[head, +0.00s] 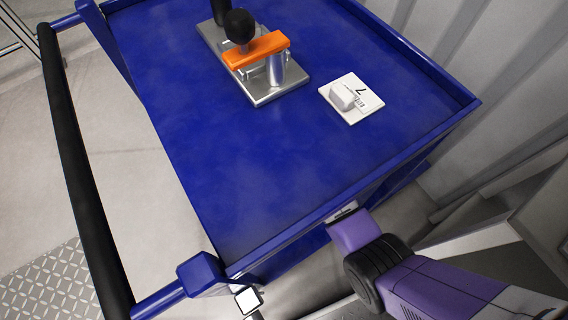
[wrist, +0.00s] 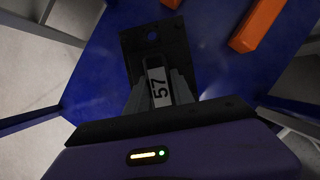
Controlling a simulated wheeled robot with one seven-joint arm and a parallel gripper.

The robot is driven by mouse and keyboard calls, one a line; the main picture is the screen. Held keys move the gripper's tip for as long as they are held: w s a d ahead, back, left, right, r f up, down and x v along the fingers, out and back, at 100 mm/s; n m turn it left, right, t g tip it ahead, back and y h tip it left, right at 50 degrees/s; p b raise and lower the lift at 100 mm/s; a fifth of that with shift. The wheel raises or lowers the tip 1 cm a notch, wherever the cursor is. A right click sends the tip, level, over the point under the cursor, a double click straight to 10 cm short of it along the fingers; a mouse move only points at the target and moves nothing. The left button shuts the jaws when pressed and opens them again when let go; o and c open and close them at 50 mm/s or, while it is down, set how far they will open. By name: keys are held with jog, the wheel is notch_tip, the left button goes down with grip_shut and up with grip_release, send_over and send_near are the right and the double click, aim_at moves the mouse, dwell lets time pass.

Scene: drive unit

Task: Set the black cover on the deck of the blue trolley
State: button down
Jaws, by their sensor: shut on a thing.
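The blue trolley (head: 190,150) fills the middle of the head view, its flat blue top edged by a raised rim. I cannot tell whether the cover touches that surface. In the head view my purple arm is at the lower right; the gripper and cover are hidden.
A metal plate (head: 265,95) with an orange bar (head: 258,50) and black knob stands at the top's far side. An orange bar (wrist: 258,22) shows in the wrist view. The near part of the top is clear.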

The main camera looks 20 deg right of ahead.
notch_tip(320, 180, down, 16)
jog(key=b, duration=0.6)
jog(key=shift+f, duration=0.2)
jog(key=shift+f+b, duration=0.15)
jog(key=shift+b, duration=0.2)
jog(key=c, duration=1.1)
grip_release()
jog(key=shift+p+v, duration=3)
jog(key=shift+v, duration=3.1)
jog(key=shift+s, duration=0.15)
